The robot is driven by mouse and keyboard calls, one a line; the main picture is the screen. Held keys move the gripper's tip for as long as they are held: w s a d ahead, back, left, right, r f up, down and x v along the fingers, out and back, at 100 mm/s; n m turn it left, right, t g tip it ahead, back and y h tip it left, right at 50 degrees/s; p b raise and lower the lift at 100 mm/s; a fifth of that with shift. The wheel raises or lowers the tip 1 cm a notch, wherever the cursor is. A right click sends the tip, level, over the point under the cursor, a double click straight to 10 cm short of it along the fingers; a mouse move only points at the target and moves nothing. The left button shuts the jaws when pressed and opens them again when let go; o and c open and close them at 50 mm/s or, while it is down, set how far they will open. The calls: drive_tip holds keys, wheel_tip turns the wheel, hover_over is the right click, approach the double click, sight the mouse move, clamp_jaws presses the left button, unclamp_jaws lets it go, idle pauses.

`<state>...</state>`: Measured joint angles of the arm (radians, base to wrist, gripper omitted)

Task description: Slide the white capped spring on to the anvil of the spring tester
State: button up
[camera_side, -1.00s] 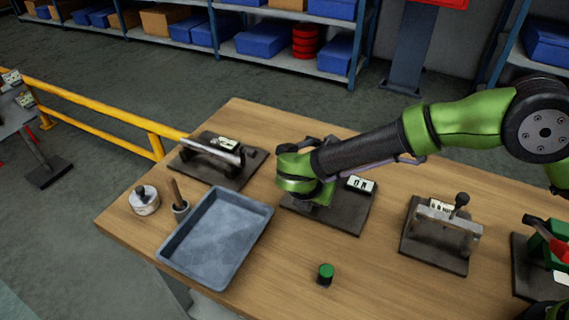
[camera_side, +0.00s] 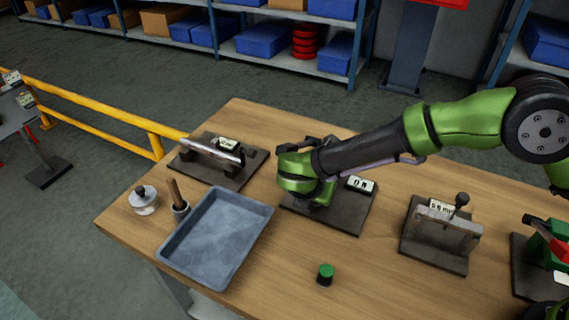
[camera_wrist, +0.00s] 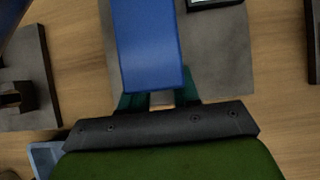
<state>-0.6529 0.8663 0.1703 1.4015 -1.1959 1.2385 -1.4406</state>
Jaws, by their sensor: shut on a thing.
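The spring tester (camera_side: 352,216) is a dark base plate with a small white readout, in the middle of the bench in the side view. My gripper (camera_side: 318,203) is low over the left part of this plate and covers the anvil. In the wrist view my teal fingers (camera_wrist: 160,99) are shut at the end of a long blue bar (camera_wrist: 149,45), which hides most of what is between them. Only a small pale patch shows there. The white capped spring itself is not clearly visible in either view; the gripper's body hides its grip in the side view.
A green capped cylinder (camera_side: 326,274) stands on the bench in front of the tester. Other fixtures stand behind left (camera_side: 238,178) and at right (camera_side: 432,256).

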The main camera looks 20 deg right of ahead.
drive_tip(key=shift+w+d, duration=0.6)
drive_tip(key=shift+d, duration=0.05)
drive_tip(key=o, duration=0.7)
drive_tip(key=shift+o, duration=0.9)
drive_tip(key=shift+s+d, duration=0.1)
drive_tip(key=shift+w+v, duration=0.2)
drive_tip(key=shift+v, duration=3.25)
drive_tip(key=s+a+r, duration=0.1)
drive_tip(key=r, duration=0.6)
drive_tip(key=s+a+r, duration=0.2)
drive_tip(key=r, duration=0.5)
